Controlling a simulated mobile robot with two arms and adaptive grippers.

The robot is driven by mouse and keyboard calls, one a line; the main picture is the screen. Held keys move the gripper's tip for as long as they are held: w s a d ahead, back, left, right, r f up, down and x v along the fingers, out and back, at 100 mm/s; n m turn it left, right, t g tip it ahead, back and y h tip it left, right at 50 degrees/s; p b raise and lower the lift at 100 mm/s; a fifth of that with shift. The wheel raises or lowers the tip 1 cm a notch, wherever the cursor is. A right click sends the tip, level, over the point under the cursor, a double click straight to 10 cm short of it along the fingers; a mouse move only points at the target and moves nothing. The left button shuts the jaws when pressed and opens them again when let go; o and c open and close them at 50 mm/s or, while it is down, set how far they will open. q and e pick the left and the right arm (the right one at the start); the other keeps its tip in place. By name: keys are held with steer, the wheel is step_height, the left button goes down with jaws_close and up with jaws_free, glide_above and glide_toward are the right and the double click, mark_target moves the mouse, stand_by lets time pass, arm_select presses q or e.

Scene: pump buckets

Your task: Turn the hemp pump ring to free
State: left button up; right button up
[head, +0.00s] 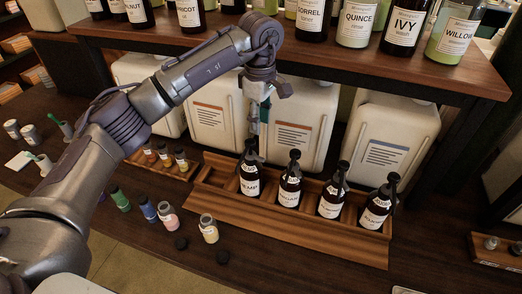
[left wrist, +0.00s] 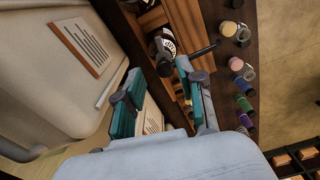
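The leftmost dark pump bottle (head: 249,182) stands upright in a wooden rack in the head view. Its white label seems to end in "EMP", but it is small and partly unclear. Its black pump (head: 250,152) is just below my left gripper (head: 257,132), which points down. In the left wrist view my left gripper (left wrist: 158,70) has its two teal fingers apart. A dark bottle with a black pump (left wrist: 164,62) shows beyond and between the fingertips. I see no clear contact. The pump ring's setting is too small to read. My right gripper is not in view.
The wooden rack (head: 290,230) also holds three similar pump bottles to the right. Large white canisters (head: 305,125) stand close behind. A shelf with labelled bottles (head: 300,45) hangs above. Small colored jars (head: 167,216) and black caps stand in front left. The front table is mostly clear.

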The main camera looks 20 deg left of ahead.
mark_target(261, 157)
arm_select(q)
step_height(261, 157, down, 12)
steer(key=shift+r+p, duration=0.1)
steer(key=shift+p, duration=1.15)
jaws_close()
